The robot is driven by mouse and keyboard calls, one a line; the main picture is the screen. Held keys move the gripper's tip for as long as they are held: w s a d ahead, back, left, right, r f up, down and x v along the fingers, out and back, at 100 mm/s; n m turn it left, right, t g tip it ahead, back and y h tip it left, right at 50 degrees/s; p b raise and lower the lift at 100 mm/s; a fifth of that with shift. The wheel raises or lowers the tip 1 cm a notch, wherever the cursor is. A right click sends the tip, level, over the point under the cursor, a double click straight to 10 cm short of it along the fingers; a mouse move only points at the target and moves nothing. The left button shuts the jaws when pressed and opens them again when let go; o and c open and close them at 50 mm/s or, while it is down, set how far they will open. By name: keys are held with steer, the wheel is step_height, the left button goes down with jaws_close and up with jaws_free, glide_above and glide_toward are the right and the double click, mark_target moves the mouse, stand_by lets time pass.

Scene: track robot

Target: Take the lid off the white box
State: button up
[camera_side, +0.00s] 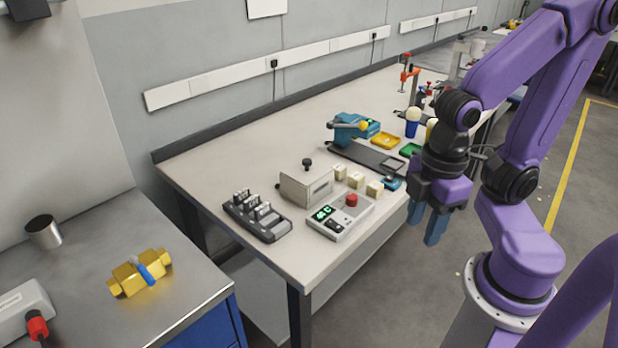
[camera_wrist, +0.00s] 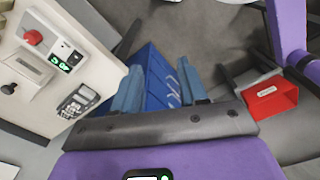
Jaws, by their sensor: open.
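The white box (camera_side: 312,188) stands near the front edge of the pale workbench, just behind the panel with the red button. Its lid (camera_side: 300,175) appears to be on, with a black knob (camera_side: 307,163) standing up from it. In the wrist view the box (camera_wrist: 31,68) is at the left, with the knob (camera_wrist: 8,88) at its left side. My gripper (camera_side: 426,222) is to the right of the box, beyond the bench's front edge, pointing down. Its blue fingers are apart with nothing between them, and they also show in the wrist view (camera_wrist: 160,85).
A control panel (camera_side: 341,216) with a red button and a dark rack (camera_side: 257,216) stand close to the box. Several cream blocks (camera_side: 356,180) line its right side.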

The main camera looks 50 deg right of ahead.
steer(key=o, duration=0.3)
